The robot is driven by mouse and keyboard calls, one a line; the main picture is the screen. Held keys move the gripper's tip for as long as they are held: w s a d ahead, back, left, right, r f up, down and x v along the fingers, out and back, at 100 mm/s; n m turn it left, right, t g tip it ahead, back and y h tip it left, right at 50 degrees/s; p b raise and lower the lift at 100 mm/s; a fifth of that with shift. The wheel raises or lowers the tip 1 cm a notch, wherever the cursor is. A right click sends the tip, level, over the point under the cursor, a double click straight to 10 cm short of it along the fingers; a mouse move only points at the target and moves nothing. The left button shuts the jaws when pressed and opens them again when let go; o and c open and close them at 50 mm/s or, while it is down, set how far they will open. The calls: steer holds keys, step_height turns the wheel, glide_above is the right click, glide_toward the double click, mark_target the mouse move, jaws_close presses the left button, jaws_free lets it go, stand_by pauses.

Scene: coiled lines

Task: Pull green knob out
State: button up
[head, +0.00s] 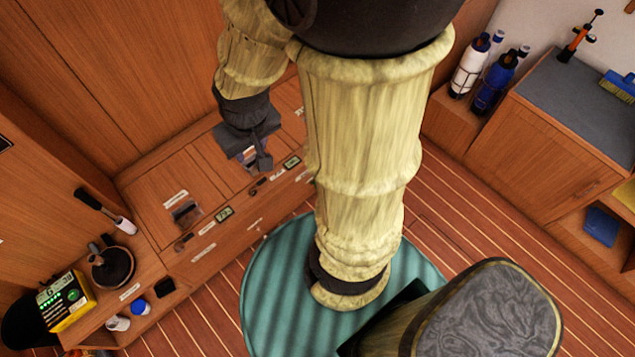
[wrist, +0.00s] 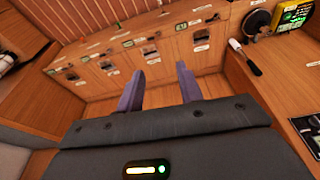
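Similar plates show in the wrist view, one upper (wrist: 181,26) and one more to the left (wrist: 128,43). My gripper (head: 262,163) hangs over the cabinet top in the head view, partly behind my arm. In the wrist view my gripper (wrist: 160,70) has its two fingers apart, with nothing between them, pointing toward the cabinet.
A yellow-and-black device (head: 66,300) and a round dark coil or pot (head: 112,267) stand on the left counter. Bottles (head: 494,80) stand at the back right beside a grey-topped cabinet (head: 580,95). A round teal striped rug (head: 265,290) lies on the floor.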

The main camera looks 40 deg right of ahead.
steer(key=shift+w+d, duration=0.15)
steer(key=shift+w, duration=0.25)
steer(key=shift+o, duration=0.4)
steer(key=shift+s, duration=0.1)
steer(key=shift+o, duration=1)
steer(key=shift+f, duration=0.1)
steer(key=w+d+f+m+y+b, duration=0.3)
steer(key=d+f+m+b, duration=0.25)
steer(key=f+b, duration=0.9)
steer(key=w+d+f+m+t+y+b, duration=0.1)
steer(key=w+d+f+m+y+b, duration=0.45)
steer(key=f, duration=1.55)
steer(key=d+f+m+y+b, duration=0.2)
steer(key=d+f+m+b, duration=0.35)
steer(key=f+b, duration=1)
steer(key=s+d+f+m+t+h+b, duration=0.1)
steer(key=d+f+m+t+h+b, duration=0.2)
steer(key=f, duration=0.9)
steer(key=s+d+f+m+t+h+b, duration=0.2)
steer(key=d+f+m+t+b, duration=0.4)
steer(key=f, duration=0.7)
steer(key=s+d+f+m+t+h+b, duration=0.2)
steer(key=d+f+m+t+h+b, duration=0.2)
steer(key=d+f+m+b, duration=0.4)
step_height(320, 180, down, 5)
steer(key=shift+s+d+f+m+t, duration=0.2)
steer(key=shift+d+m+t, duration=0.55)
steer(key=shift+m, duration=0.1)
